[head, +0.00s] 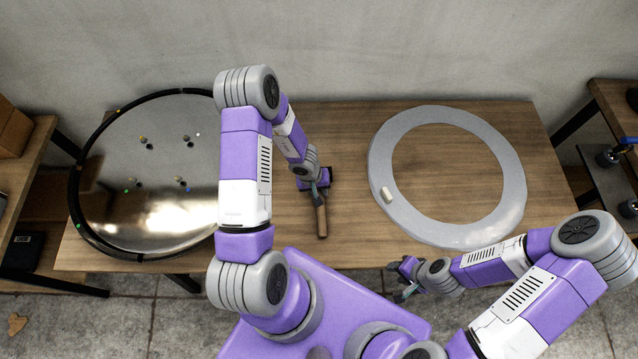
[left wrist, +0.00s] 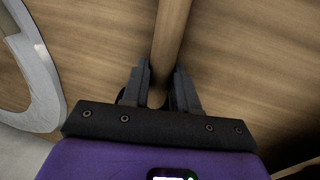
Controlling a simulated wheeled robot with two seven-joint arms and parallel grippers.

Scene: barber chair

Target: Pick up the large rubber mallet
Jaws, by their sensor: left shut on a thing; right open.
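The large rubber mallet (head: 321,222) is on the wooden table, between the round mirror and the grey ring. In the left wrist view the handle (left wrist: 170,38) runs between the two dark fingers of the gripper (left wrist: 160,88). I cannot tell whether the mallet is lifted off the table. My right gripper (head: 403,279) is open and empty in front of the table's front edge.
A round black-rimmed mirror (head: 130,215) with small coloured bits lies at the left of the table (head: 345,130). Other tables stand at both sides.

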